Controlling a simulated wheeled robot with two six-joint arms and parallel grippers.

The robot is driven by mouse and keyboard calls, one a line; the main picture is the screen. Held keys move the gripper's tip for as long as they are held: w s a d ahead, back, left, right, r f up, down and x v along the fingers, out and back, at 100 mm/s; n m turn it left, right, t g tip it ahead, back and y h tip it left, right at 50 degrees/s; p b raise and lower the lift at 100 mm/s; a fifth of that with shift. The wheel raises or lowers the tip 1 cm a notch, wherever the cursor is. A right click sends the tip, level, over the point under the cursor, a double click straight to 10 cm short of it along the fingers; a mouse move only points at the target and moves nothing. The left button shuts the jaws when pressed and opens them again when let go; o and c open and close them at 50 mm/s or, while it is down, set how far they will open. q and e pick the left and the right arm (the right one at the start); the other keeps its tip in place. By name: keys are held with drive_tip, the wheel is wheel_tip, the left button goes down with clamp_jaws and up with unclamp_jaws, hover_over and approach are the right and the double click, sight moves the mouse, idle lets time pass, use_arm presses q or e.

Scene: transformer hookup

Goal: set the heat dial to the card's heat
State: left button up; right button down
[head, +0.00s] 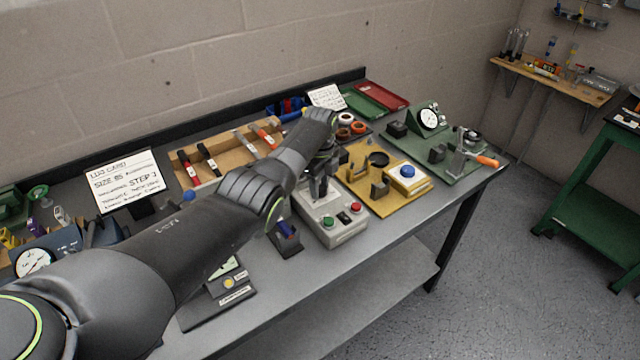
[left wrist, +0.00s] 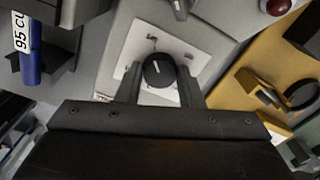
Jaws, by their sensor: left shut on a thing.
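The heat dial (left wrist: 159,70) is a round black knob with a white pointer line, on a white plate (left wrist: 190,47) of a grey machine (head: 335,228). In the left wrist view my left gripper (left wrist: 160,84) has one finger on each side of the dial and is shut on it. In the head view my left gripper (head: 322,178) is over the back of the grey machine, and the arm hides the dial. My right gripper is not in view.
The grey machine has a green button (head: 328,222) and a red button (head: 355,207) at its front. A yellow fixture (head: 410,190) stands to its right, and a green fixture (head: 465,165) beyond. A blue piece labelled 95 (left wrist: 30,55) is beside the machine.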

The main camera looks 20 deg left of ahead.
use_arm(q)
drive_tip(key=shift+w+r+m, duration=0.1)
drive_tip(key=shift+m, duration=0.3)
drive_tip(key=o, duration=1)
drive_tip(key=shift+r, duration=0.6)
wheel_tip(320, 180, up, 16)
drive_tip(key=b, duration=0.1)
